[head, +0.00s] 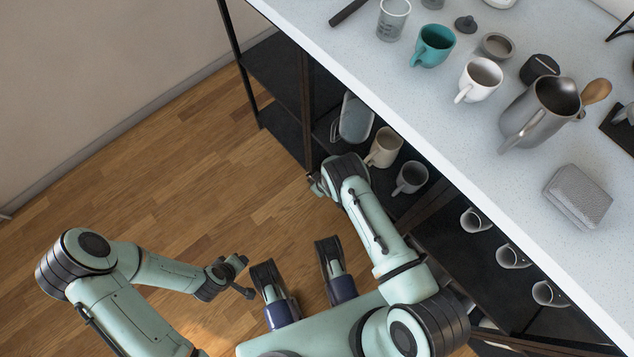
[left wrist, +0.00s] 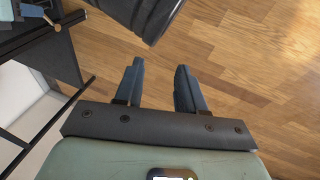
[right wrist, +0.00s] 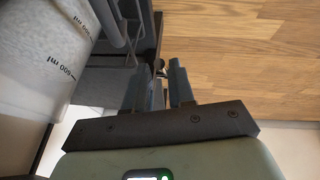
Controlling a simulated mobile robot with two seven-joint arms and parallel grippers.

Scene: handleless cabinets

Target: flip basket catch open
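No basket can be made out for certain; a grey rounded container (head: 356,118) with a wire loop stands on the dark shelf in the head view. My right gripper (head: 317,185) is at the shelf's front edge, beside the post, largely hidden by its wrist. In the right wrist view its two fingers (right wrist: 156,82) are apart with a narrow gap. A small metallic piece (right wrist: 159,68) shows beyond that gap; I cannot tell whether it is the catch or whether the fingers touch it. My left gripper (head: 243,277) is open and empty over the floor, and its parted fingers (left wrist: 158,88) show in the left wrist view.
A beige mug (head: 384,147) and a grey mug (head: 411,177) stand on the shelf near my right arm. A pale vessel with ml markings (right wrist: 45,60) fills the right wrist view's left. The white countertop (head: 440,120) overhangs the shelves. The wooden floor (head: 200,190) is clear at left.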

